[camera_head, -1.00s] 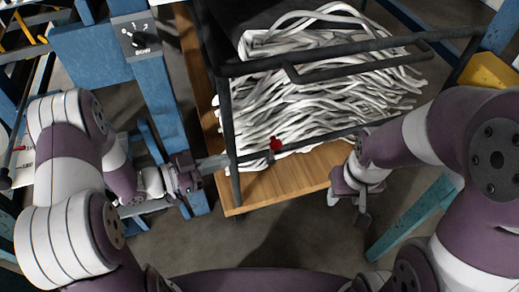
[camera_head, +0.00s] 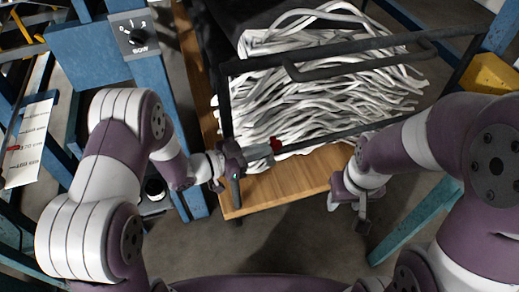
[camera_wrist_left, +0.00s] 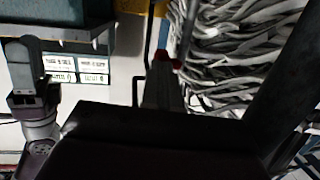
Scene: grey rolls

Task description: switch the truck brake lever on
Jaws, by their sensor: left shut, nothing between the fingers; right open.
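The truck is a cart with a black bar frame and a wooden deck (camera_head: 285,182), loaded with grey-white rolls (camera_head: 320,100). The brake lever's red tip (camera_head: 275,143) shows at the cart's near side, by the lower bar. In the left wrist view, red parts (camera_wrist_left: 162,55) show at the end of the fingers. My left gripper (camera_head: 266,152) is shut and empty, with its fingertips right at the red tip; I cannot tell whether they touch. The lever's shaft is largely hidden. My right gripper (camera_head: 348,204) is open and empty, right of the deck's near corner.
A blue post with a rotary switch (camera_head: 136,37) stands left of the cart. A teal beam (camera_head: 415,220) and a yellow bin (camera_head: 490,72) are at the right. The floor in front of the deck is clear.

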